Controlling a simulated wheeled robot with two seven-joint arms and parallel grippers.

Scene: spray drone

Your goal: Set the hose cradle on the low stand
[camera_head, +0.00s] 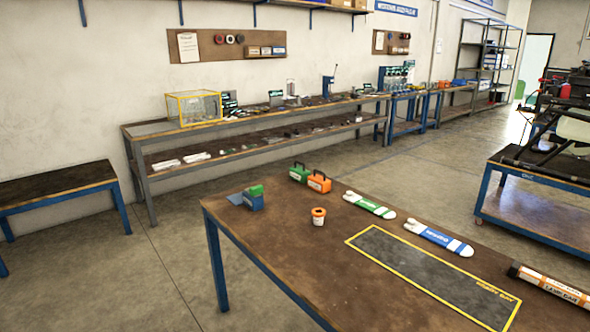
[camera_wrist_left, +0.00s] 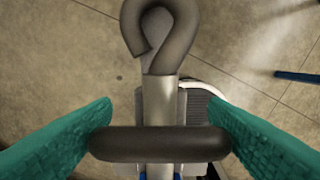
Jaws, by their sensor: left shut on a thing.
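In the left wrist view, my left gripper (camera_wrist_left: 160,143) has its two teal fingers closed on the ends of a dark rounded crossbar. The crossbar belongs to what looks like the hose cradle (camera_wrist_left: 161,100), with a pale metal shaft and a thick grey hook at its top. It is held above the floor. In the head view, a low dark-topped table with blue legs stands at the far left; it may be the low stand (camera_head: 55,185). Its visible top is bare. Neither gripper nor the cradle shows in the head view.
A brown worktable (camera_head: 275,225) fills the front, with a yellow-edged dark mat (camera_head: 430,275), green and orange cases, a cup and drone arms. A long bench (camera_head: 250,140) runs along the wall. Open floor (camera_head: 150,270) lies between the worktable and the low table.

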